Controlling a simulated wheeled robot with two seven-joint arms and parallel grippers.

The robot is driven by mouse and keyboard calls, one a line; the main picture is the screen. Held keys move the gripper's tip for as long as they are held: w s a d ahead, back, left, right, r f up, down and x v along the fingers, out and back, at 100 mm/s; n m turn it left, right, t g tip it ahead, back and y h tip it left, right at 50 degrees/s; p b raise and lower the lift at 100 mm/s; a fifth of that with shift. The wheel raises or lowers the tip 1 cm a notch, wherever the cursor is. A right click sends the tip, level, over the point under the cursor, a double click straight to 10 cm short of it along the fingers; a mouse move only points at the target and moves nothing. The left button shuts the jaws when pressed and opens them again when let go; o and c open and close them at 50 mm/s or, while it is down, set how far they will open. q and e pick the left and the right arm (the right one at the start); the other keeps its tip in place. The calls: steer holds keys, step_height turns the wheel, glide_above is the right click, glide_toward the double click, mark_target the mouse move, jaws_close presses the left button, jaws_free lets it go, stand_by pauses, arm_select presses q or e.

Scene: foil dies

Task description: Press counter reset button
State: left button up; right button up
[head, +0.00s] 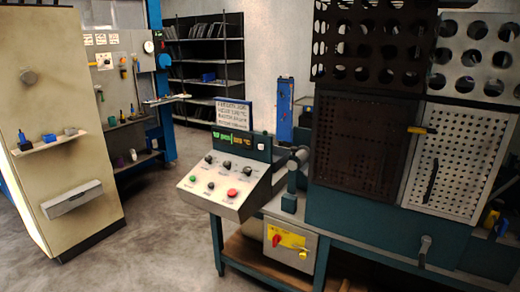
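A sloped grey control panel (222,183) stands at the left end of the green machine, near the middle of the head view. It carries a green button (193,179), a larger red button (232,193) and several small dark knobs or buttons. The labels are too small to read, so I cannot tell which one is the counter reset button. Above the panel, a dark display (234,142) shows green and orange characters; the green part seems to read "pcs". Neither of my grippers is in view.
A perforated guard door (447,160) and dark guard panels rise to the right. A box with a red switch on a yellow plate (289,240) sits below the panel. A beige cabinet (62,100) stands at left. Grey floor (165,240) is clear between the cabinet and the machine.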

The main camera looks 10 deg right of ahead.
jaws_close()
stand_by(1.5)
